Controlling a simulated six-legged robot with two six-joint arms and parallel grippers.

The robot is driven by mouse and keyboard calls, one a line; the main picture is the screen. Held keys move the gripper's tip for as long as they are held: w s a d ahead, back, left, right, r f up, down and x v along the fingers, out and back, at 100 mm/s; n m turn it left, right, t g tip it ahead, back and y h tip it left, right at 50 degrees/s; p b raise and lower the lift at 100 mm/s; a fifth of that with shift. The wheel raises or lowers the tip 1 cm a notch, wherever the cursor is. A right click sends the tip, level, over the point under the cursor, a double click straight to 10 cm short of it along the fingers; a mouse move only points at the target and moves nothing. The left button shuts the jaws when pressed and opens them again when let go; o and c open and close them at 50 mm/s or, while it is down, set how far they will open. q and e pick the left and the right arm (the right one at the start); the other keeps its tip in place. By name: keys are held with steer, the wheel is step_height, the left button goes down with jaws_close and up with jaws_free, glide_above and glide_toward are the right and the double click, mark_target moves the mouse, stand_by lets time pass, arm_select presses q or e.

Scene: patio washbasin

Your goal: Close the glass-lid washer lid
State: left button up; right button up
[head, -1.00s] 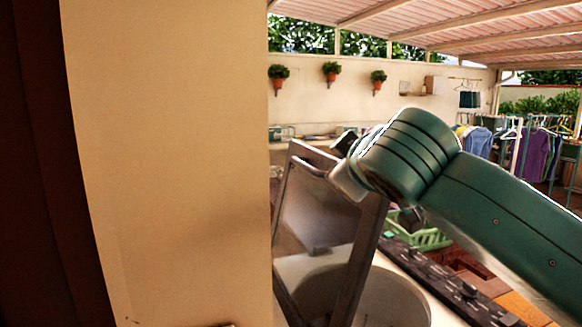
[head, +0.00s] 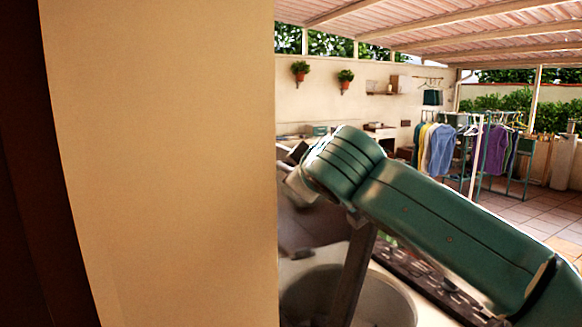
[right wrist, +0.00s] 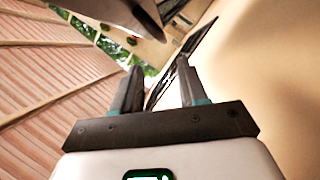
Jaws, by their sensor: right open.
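The washer's glass lid (head: 355,272) stands raised and tilted in the head view, with a dark frame around its pane. Its left part is hidden by a wall, and my right arm crosses its upper part. The round washer opening (head: 385,300) shows below and behind it. My right gripper (right wrist: 158,70) is open in the right wrist view, with nothing seen held between its fingers. A dark-framed panel (right wrist: 187,55), which looks like the lid, lies beyond the fingers, close to the right one; I cannot tell whether they touch. My left gripper is not in view.
A dark strip with knobs (head: 425,280) runs beside the washer. A clothes rack (head: 480,150) stands farther back on the tiled floor (head: 525,205), with open floor around it.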

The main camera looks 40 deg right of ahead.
steer(key=p+x, duration=0.3)
steer(key=x, duration=0.8)
steer(key=shift+w+d, duration=0.1)
steer(key=shift+w, duration=0.1)
steer(key=shift+w+d+f+p, duration=0.1)
steer(key=shift+w+f+p, duration=0.2)
steer(key=shift+w, duration=0.15)
steer(key=shift+s+r, duration=0.2)
steer(key=shift+s, duration=0.15)
jaws_close()
